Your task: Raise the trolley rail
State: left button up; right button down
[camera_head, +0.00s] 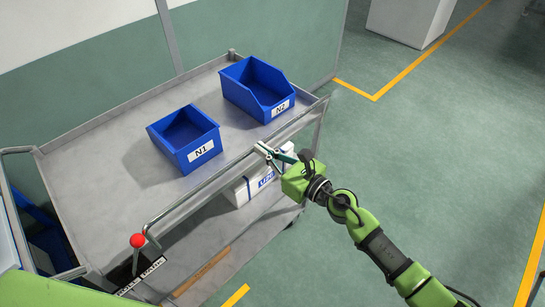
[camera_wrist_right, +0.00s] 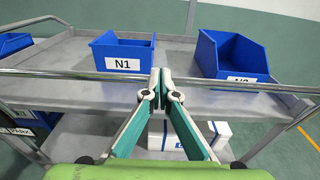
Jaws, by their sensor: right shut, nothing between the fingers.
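The grey trolley (camera_head: 85,155) stands with its long front side toward me. Its thin metal rail (camera_head: 200,189) runs along that side, from near a red knob (camera_head: 137,240) to the far right corner. In the right wrist view the rail (camera_wrist_right: 60,74) crosses the picture from side to side. My right gripper (camera_head: 265,150) is shut and empty, its fingertips at the rail near the middle. In the wrist view the closed fingertips (camera_wrist_right: 160,73) overlap the rail; I cannot tell whether they touch it. My left gripper is out of view.
Blue bins N1 (camera_head: 172,145) and N2 (camera_head: 245,92) stand on the top shelf behind the rail. A white box (camera_head: 243,190) lies on the lower shelf below my gripper. The green floor (camera_head: 440,150) to the right is clear.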

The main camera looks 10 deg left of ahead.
jog(key=shift+w+a+r, duration=0.25)
jog(key=shift+w+a, duration=0.4)
jog(key=shift+a, duration=0.25)
jog(key=shift+f, duration=0.1)
